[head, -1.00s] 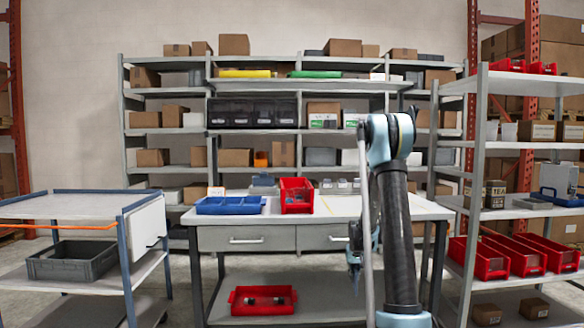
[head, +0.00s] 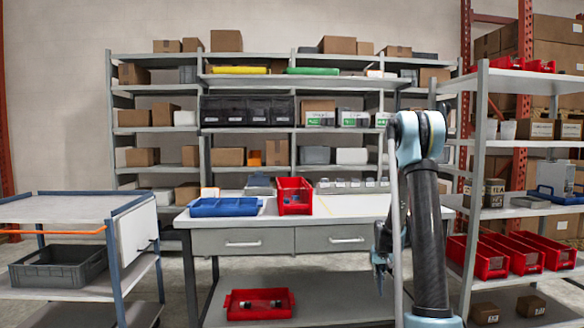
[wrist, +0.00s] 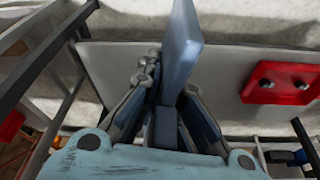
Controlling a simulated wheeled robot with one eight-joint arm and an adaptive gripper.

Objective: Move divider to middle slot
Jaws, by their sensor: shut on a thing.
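My gripper (wrist: 168,100) is shut on a flat blue-grey plate, the divider (wrist: 180,45), which stands out beyond the fingertips in the wrist view. A blue tray with compartments (head: 225,208) lies on the left part of the worktable, well left of my gripper. Its inner slots are too small to tell apart.
A red bin (head: 295,197) stands right of the blue tray on the worktable (head: 345,208). A red tray (head: 260,305) lies on the shelf below. A cart (head: 75,208) with a grey crate (head: 58,267) stands left; a rack with red bins (head: 525,254) stands close right.

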